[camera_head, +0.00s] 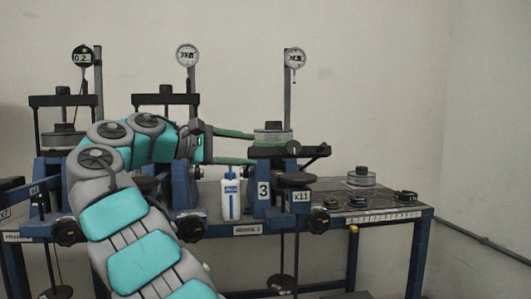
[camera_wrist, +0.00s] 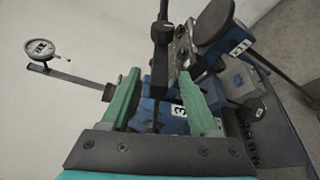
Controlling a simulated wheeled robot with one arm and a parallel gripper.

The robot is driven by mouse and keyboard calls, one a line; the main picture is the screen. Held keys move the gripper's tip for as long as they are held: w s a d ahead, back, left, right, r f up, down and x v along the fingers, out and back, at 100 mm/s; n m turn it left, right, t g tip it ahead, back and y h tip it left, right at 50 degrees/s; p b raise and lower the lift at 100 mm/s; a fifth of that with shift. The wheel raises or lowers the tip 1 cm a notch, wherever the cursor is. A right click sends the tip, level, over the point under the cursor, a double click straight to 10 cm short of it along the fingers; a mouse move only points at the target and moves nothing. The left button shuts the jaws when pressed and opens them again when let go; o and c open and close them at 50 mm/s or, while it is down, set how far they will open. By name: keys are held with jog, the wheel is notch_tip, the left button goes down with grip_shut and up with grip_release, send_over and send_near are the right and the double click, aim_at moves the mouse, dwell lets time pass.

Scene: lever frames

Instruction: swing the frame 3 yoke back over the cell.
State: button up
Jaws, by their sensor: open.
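Frame 3 (camera_head: 263,190) is the rightmost blue frame, with a "3" label that also shows in the wrist view (camera_wrist: 178,110). Its cell (camera_head: 272,138) is a round clear-walled dish with a black cap on top. The black yoke bar (camera_head: 312,151) sits low at the cell's front right, not across its top. In the wrist view a black bar with a block (camera_wrist: 160,62) stands beyond and between my fingertips; it looks like the yoke. My gripper (camera_head: 254,148) is open, its green fingers pointing at frame 3. The wrist view shows both fingers (camera_wrist: 160,80) apart with nothing clamped; contact cannot be told.
Two similar frames stand left, their black yokes (camera_head: 62,100) (camera_head: 166,99) across the top. Frame 3's dial gauge (camera_head: 294,60) is on a post behind. A white bottle (camera_head: 231,194), an x11 weight hanger (camera_head: 300,196) and small weights (camera_head: 405,198) are near. The bench's right end has some free room.

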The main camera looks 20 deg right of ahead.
aim_at(263, 151)
jog(key=d, duration=0.2)
jog(key=d+b, duration=0.1)
jog(key=d, duration=0.1)
jog(key=d+f, duration=0.1)
jog(key=d, duration=0.2)
jog(key=shift+w+f+b, duration=0.1)
jog(key=shift+w+b, duration=0.2)
jog(key=shift+b, duration=0.1)
jog(key=shift+a, duration=0.1)
grip_shut()
dwell(0.8)
